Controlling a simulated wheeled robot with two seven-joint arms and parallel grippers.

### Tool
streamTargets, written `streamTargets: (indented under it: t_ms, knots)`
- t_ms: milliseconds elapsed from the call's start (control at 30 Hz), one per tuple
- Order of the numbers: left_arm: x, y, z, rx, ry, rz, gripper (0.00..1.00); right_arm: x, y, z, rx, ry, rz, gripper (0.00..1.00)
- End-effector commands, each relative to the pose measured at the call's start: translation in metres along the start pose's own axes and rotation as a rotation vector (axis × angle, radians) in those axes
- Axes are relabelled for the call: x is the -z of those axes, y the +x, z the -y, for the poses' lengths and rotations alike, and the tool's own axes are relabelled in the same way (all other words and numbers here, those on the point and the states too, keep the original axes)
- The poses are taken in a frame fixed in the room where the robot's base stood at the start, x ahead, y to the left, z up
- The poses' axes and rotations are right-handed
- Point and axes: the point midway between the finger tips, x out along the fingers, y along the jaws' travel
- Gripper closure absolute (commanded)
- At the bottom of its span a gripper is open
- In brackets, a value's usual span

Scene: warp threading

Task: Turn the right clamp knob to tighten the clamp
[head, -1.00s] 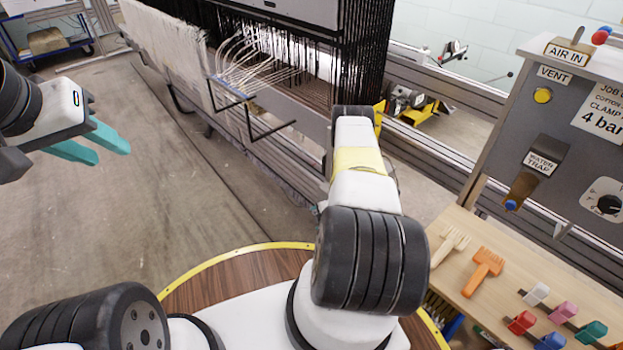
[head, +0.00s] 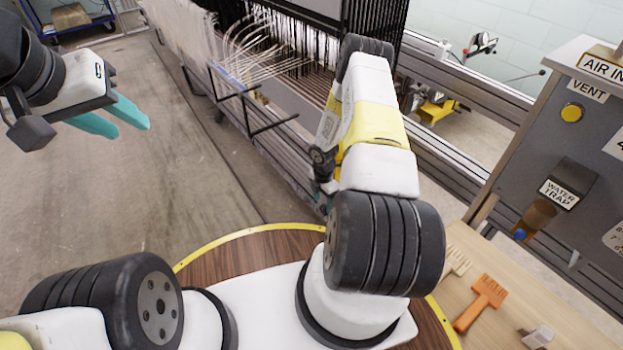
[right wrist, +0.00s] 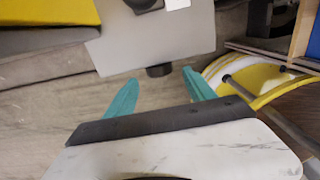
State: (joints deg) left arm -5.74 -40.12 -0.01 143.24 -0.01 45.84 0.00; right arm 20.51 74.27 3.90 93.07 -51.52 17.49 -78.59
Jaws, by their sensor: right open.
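My right gripper (right wrist: 160,77) is open in the right wrist view, its two teal fingers apart and empty. A short dark knob-like cylinder (right wrist: 158,70) shows under the edge of a grey plate (right wrist: 150,42), in line with the gap between the fingertips. I cannot tell how far beyond the tips it is, or whether it is the right clamp knob. In the head view my right gripper is mostly hidden by its arm; a little teal shows low beside it. My left gripper (head: 132,130) is open and empty at the left, above the floor.
The loom with white threads (head: 262,50) stands at the back. A grey control panel (head: 590,130) is at the right, with a wooden bench top holding an orange comb (head: 482,303) below it. A yellow block (right wrist: 45,12) is at upper left in the wrist view. Left floor is clear.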

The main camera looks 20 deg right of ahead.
Motion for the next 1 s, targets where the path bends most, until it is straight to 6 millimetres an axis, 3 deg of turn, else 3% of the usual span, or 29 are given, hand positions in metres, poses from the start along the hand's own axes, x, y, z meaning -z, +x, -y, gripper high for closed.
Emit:
streamTargets:
  t_ms: [233, 600, 900, 1000]
  knots:
    - [0.0, 0.0, 0.0, 0.0, 0.0, 0.0, 0.64, 0.0, 0.033, 0.0, 0.0, 0.0, 0.0, 0.37]
    - [0.0, 0.0, 0.0, 0.0, 0.0, 0.0, 0.64, 0.0, 0.039, 0.0, -0.002, 0.0, 0.0, 0.39]
    - [0.0, 0.0, 0.0, 0.0, 0.0, 0.0, 0.64, 0.0, 0.038, 0.0, -0.002, 0.0, 0.0, 0.98]
    - [0.0, 0.0, 0.0, 0.0, 0.0, 0.0, 0.64, 0.0, 0.039, 0.0, -0.006, 0.0, 0.001, 0.99]
